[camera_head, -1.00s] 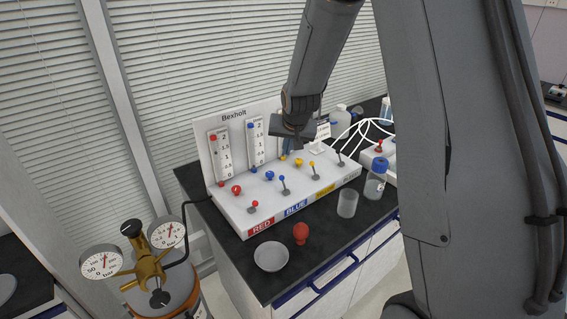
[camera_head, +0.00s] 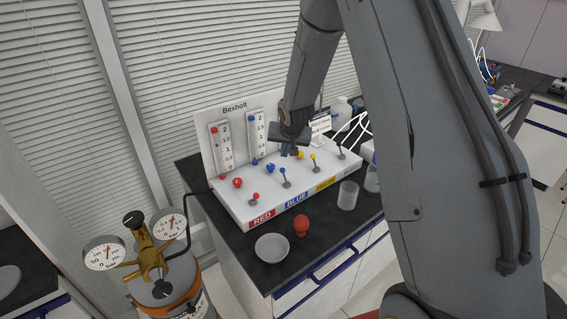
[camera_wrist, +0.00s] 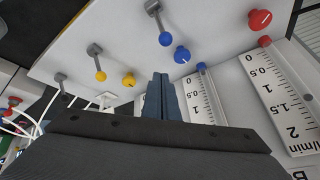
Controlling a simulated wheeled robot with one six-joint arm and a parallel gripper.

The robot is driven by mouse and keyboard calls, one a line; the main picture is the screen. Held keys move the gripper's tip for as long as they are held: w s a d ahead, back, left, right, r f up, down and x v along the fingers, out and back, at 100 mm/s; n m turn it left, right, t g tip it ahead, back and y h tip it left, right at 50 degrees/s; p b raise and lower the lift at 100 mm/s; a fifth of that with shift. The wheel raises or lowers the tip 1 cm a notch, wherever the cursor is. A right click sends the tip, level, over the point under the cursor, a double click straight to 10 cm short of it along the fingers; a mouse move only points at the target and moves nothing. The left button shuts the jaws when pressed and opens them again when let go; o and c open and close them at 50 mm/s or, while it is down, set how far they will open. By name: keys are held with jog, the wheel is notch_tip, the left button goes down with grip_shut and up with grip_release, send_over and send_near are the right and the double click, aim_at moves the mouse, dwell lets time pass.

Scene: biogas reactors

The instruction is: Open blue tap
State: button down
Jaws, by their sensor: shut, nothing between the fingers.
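The white Bexholt panel carries a round blue knob (camera_head: 270,168) and, beside it, a blue-balled lever (camera_head: 283,171) behind the BLUE label (camera_head: 297,199). I cannot tell which of the two is the tap. In the wrist view the blue knob (camera_wrist: 182,55) and the blue ball (camera_wrist: 165,39) lie just beyond my fingertips, slightly to the right. My gripper (camera_head: 291,151) hangs over the panel between the blue and yellow controls. Its fingers (camera_wrist: 161,76) are shut and empty, and seem apart from both blue controls.
A yellow knob (camera_wrist: 129,80) and yellow lever (camera_wrist: 101,76) are left of the fingers in the wrist view. A red knob (camera_head: 237,183) and upright flow scales (camera_head: 257,140) stand close by. A dish (camera_head: 272,248), red bulb (camera_head: 302,225) and beaker (camera_head: 348,195) occupy the bench front.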

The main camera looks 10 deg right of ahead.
jog(key=x, duration=0.2)
jog(key=shift+w+f+b, duration=0.1)
jog(key=shift+f+b, duration=0.15)
jog(key=shift+b, duration=0.05)
jog(key=b, duration=0.1)
jog(key=s+b, duration=0.1)
jog(key=b, duration=0.1)
jog(key=shift+s+a+f, duration=0.1)
jog(key=shift+s+a, duration=0.15)
jog(key=shift+s, duration=0.05)
jog(key=s+b, duration=0.2)
jog(key=b, duration=0.1)
jog(key=shift+s+a, duration=0.1)
jog(key=shift+a, duration=0.2)
jog(key=shift+s+d+f+b, duration=0.1)
jog(key=shift+d+b, duration=0.05)
jog(key=shift+b, duration=0.3)
